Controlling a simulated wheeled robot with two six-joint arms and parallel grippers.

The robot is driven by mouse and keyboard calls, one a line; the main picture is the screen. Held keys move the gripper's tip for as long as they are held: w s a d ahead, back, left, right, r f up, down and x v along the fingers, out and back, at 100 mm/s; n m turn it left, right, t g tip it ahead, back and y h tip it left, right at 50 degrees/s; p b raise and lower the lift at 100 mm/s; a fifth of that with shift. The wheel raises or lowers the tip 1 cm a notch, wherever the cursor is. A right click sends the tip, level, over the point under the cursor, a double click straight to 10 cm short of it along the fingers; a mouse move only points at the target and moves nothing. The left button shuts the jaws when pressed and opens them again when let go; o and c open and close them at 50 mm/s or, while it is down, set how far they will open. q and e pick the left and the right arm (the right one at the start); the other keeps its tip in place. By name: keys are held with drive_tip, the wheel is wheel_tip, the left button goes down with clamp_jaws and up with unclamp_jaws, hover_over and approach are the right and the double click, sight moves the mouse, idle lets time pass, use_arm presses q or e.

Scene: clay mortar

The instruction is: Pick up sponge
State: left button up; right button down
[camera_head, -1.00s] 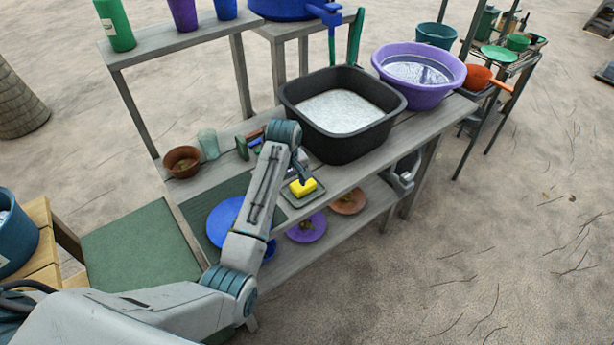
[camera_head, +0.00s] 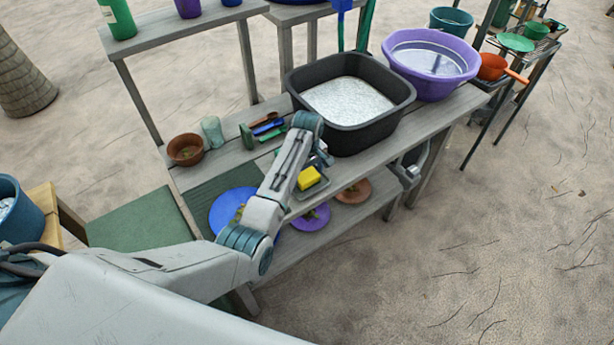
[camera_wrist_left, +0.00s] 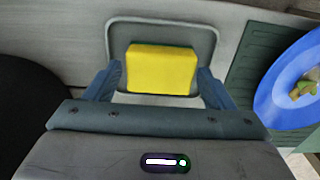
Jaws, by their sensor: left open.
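The yellow sponge (camera_head: 309,178) lies on a small grey tray (camera_head: 316,190) near the front edge of the wooden bench. In the left wrist view the sponge (camera_wrist_left: 162,70) sits between the fingers of my left gripper (camera_wrist_left: 161,72), with the tray's rim (camera_wrist_left: 160,23) around it. The fingers are open, one to each side of the sponge, and the right one looks very close to it. I cannot tell how far above the tray the fingertips are. In the head view my left gripper (camera_head: 320,160) is partly hidden by its own wrist. My right gripper is out of view.
A black basin (camera_head: 350,138) stands just behind the tray, with a purple basin (camera_head: 430,65) to its right. A green drying mat, a blue plate (camera_head: 228,212) and a brown bowl (camera_head: 185,150) are to the left. Purple and orange plates sit on the shelf below.

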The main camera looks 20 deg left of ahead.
use_arm(q)
drive_tip(key=shift+f, duration=0.85)
drive_tip(key=c, duration=0.7)
drive_tip(key=shift+r, duration=0.15)
drive_tip(key=shift+c, duration=0.2)
